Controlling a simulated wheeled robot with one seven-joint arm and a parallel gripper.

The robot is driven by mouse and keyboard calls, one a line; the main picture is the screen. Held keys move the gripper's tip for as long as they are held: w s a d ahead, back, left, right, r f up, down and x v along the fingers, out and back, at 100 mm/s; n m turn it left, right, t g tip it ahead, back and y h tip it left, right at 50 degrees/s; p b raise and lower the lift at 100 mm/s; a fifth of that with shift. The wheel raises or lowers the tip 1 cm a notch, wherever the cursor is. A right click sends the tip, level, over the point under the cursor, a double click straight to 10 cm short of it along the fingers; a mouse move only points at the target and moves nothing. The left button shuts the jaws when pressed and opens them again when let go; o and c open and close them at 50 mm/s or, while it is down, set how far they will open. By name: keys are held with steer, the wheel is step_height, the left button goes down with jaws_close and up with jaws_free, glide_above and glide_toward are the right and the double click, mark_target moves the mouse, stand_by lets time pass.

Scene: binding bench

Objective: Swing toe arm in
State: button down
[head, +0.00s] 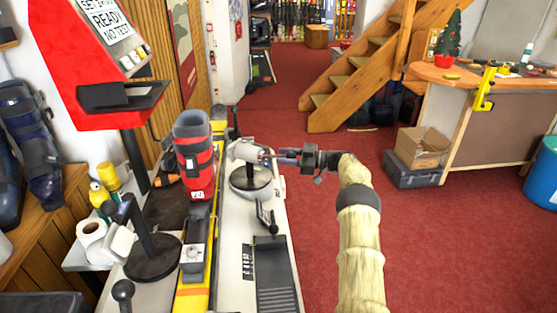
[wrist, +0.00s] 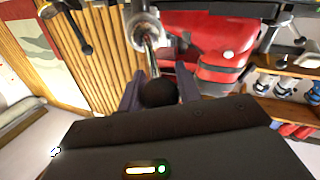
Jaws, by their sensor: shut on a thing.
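The toe arm shows in the head view as a thin rod (head: 266,157) reaching right from a pale round hub (head: 243,151) on the bench. In the wrist view its rod (wrist: 152,60) ends in a black ball knob (wrist: 159,93) between my fingers. My gripper (head: 287,156) is shut on this knob, to the right of the boot. It also shows in the wrist view (wrist: 159,88). The red and grey ski boot (head: 196,165) stands upright on the yellow ski (head: 197,298), left of the hub. The boot also shows red in the wrist view (wrist: 215,62).
A red screen stand (head: 85,75) rises at the back left. A black post on a round base (head: 152,258), a paper roll (head: 91,229) and bottles crowd the bench's left side. Red carpet (head: 440,240) lies open to the right. A counter (head: 490,130) stands farther back.

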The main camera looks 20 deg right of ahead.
stand_by(0.4)
steer(key=c, duration=1)
jaws_free()
steer(key=shift+d, duration=0.1)
steer(key=b+v, duration=0.2)
steer(key=v, duration=1.5)
steer(key=shift+d, duration=0.15)
steer(key=shift+w, duration=0.1)
